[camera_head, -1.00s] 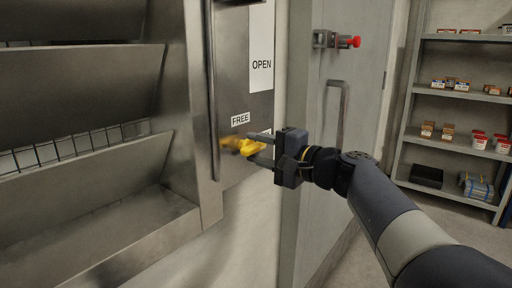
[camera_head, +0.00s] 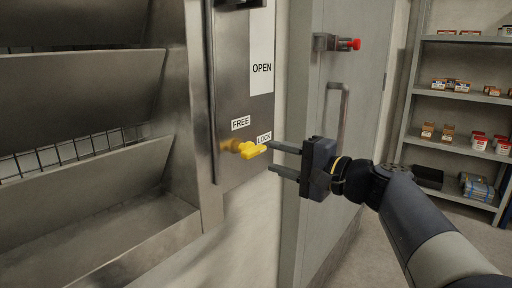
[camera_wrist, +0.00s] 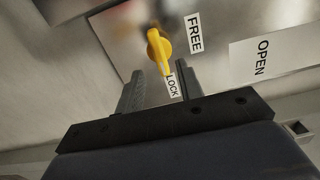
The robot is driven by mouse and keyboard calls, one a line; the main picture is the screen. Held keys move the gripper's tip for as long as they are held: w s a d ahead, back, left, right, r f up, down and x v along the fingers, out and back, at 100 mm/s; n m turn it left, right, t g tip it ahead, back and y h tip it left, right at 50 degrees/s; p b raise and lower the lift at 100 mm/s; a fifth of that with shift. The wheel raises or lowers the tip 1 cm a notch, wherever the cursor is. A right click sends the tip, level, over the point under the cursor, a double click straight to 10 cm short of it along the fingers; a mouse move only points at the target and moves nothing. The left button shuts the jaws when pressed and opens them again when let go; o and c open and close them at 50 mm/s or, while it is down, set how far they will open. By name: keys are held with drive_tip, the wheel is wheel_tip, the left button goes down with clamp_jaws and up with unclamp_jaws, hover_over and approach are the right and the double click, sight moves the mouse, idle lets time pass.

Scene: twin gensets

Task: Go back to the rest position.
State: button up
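My gripper (camera_head: 284,160) is open and empty. Its fingers point left at a yellow handle (camera_head: 250,150) on the metal panel, with a small gap to it in the head view. The handle's tip points right, toward the LOCK label (camera_head: 264,138); the FREE label (camera_head: 240,123) is above it. In the wrist view the yellow handle (camera_wrist: 159,50) lies beyond the open gripper fingers (camera_wrist: 158,82), and its tip points down toward the LOCK label (camera_wrist: 173,86).
A louvred metal housing (camera_head: 90,100) stands close on the left. A grey door (camera_head: 365,85) with a bar handle and a red-tipped latch (camera_head: 345,43) is behind my gripper. A shelf (camera_head: 455,95) with small boxes and cans is at the back right.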

sight(259, 151)
drive_tip(key=b+x, duration=0.1)
drive_tip(key=x, duration=0.5)
drive_tip(key=shift+s+f, duration=0.1)
drive_tip(key=shift+w+a+n, duration=0.3)
drive_tip(key=n+b, duration=0.2)
drive_tip(key=n, duration=0.1)
drive_tip(key=shift+s+n, duration=0.1)
drive_tip(key=shift+n, duration=0.3)
drive_tip(key=n, duration=0.4)
drive_tip(key=shift+r+b, duration=0.25)
drive_tip(key=shift+b, duration=0.1)
